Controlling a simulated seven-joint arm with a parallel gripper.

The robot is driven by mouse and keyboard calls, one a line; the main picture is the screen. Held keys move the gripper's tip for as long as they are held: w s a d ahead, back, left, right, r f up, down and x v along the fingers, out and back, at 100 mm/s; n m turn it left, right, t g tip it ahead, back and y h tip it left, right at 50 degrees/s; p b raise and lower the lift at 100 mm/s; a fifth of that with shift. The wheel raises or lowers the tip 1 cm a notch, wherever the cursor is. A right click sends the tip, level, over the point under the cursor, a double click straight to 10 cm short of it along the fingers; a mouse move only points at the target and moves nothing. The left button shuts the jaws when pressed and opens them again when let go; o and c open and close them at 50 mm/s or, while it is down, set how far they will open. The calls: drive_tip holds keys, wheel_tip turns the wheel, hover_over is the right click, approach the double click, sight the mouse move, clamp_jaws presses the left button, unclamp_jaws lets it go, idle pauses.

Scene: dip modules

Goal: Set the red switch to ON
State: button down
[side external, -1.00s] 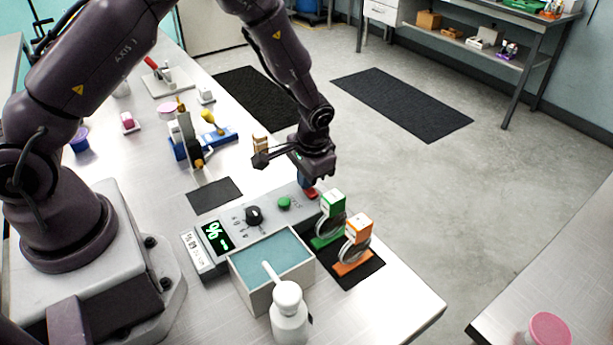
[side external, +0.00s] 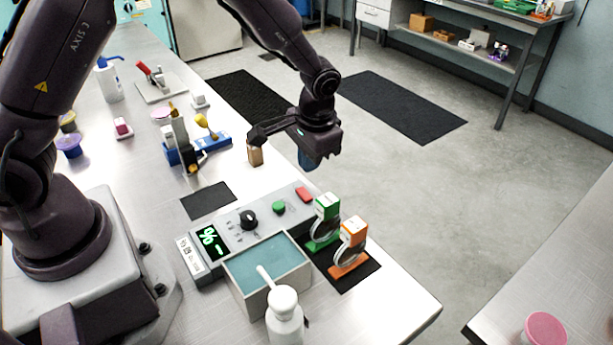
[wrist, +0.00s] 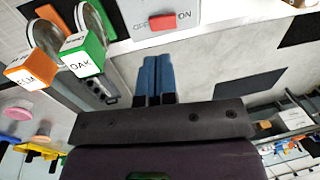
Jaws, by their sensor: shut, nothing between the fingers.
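The red switch (side external: 304,194) sits at the far right end of the grey control box (side external: 262,228). In the wrist view the red switch (wrist: 163,22) shows whole, with the word ON printed at its right end. I cannot tell for sure which way its rocker is tilted. My gripper (side external: 307,161) hangs above and beyond the switch, clear of it, with its blue fingers pointing down. In the wrist view my gripper's fingers (wrist: 155,76) are together, with nothing between them and a gap between them and the switch.
The box also has a green button (side external: 279,207), a black knob (side external: 249,219) and a lit green display (side external: 210,241). Green (side external: 325,206) and orange (side external: 353,231) tagged holders stand close to the switch. A teal-filled tray (side external: 268,262) lies in front. A wooden block (side external: 255,154) stands behind.

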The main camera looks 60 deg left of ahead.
sight(301, 188)
wheel_tip(301, 188, up, 6)
drive_tip(key=d, duration=0.1)
drive_tip(key=shift+d+r, duration=0.1)
drive_tip(key=shift+w+a+y, duration=0.1)
drive_tip(key=shift+a+y, duration=0.2)
drive_tip(key=shift+a, duration=0.35)
drive_tip(key=a+f, duration=0.1)
drive_tip(key=f, duration=0.8)
drive_tip(key=a+f, duration=0.1)
drive_tip(key=f, duration=0.3)
drive_tip(key=shift+a+f, duration=0.35)
drive_tip(key=shift+f, duration=0.05)
